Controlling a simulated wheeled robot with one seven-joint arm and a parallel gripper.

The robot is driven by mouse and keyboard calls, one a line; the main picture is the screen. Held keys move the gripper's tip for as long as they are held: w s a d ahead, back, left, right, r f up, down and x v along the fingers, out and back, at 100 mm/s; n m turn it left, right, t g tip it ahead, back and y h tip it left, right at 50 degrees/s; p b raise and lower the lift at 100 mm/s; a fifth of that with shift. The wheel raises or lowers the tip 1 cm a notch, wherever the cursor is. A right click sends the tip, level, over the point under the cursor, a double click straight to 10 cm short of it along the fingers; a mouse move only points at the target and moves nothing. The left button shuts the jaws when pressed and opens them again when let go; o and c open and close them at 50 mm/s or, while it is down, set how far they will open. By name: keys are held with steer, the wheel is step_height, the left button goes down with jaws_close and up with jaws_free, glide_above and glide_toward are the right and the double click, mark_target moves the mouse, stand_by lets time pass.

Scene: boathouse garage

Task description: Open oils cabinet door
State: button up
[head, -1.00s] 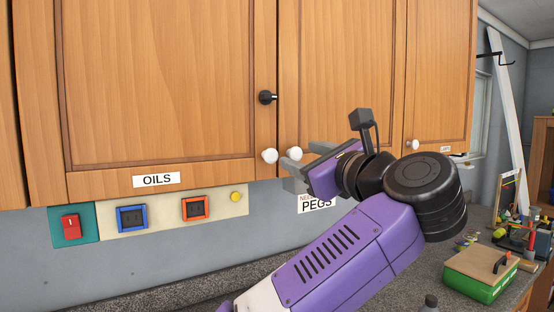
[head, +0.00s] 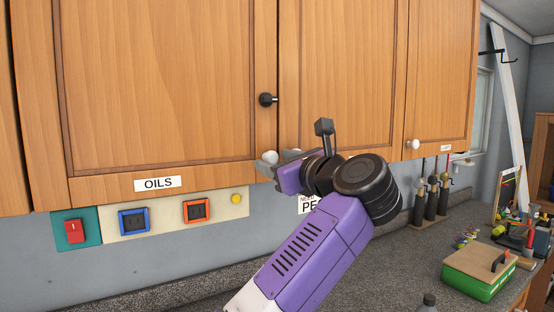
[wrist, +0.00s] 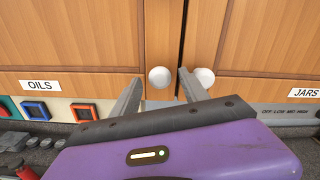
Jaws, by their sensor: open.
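The oils cabinet door (head: 160,80) is wooden and shut, with an OILS label (head: 158,183) at its lower edge. A round white knob (wrist: 160,77) is at its lower right corner; in the head view it shows just beyond my fingertips. My gripper (wrist: 158,88) is open, with one finger on each side of this knob in the wrist view. I cannot tell whether the fingers touch it. A second white knob (wrist: 204,77), on the neighbouring door, is just right of my right finger. A black knob (head: 267,98) sits higher on the oils door's right edge.
Below the cabinet are a red switch (head: 75,231), a blue-framed socket (head: 133,221) and an orange-framed socket (head: 196,211). The dark counter (head: 390,250) holds a green box (head: 478,282) and several tools at right.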

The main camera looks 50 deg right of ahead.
jaws_close()
stand_by(1.4)
